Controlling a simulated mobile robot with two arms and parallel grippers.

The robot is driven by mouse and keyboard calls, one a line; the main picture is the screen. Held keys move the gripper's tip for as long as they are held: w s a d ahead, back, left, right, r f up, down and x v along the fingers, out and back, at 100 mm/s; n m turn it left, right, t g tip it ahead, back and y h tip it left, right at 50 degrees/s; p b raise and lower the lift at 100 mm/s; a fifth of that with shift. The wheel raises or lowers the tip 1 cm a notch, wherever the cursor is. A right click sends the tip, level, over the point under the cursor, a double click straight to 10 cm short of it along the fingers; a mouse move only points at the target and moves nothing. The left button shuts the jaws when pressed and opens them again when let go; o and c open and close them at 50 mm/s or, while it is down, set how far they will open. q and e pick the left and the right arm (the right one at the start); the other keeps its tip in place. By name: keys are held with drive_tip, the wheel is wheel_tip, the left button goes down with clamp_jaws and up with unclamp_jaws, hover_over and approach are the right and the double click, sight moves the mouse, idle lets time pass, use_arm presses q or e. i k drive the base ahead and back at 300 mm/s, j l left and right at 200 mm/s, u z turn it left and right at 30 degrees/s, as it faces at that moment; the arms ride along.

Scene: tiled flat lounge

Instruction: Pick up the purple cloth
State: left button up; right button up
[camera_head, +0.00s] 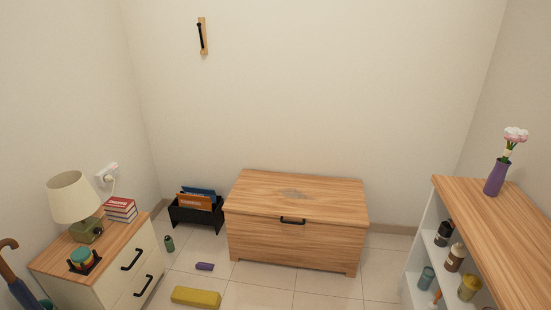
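A small purple item (204,266) lies on the tiled floor, left of the wooden chest and behind the yellow block. It looks like a folded or rolled cloth, but it is too small to be sure. Nothing touches it. Neither of my grippers is in the head view.
A closed wooden chest (290,240) with a grey patch on its lid stands against the back wall. A yellow block (196,297) and green bottle (169,243) are on the floor. A drawer cabinet (120,275) stands left, a shelf unit (480,225) right. Floor before the chest is clear.

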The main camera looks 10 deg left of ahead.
sight(200, 265)
drive_tip(key=i+u, duration=0.25)
drive_tip(key=i, duration=0.2)
drive_tip(key=i+l+u, duration=0.2)
drive_tip(key=i, duration=0.2)
drive_tip(key=i+l+u, duration=0.25)
drive_tip(key=i, duration=0.2)
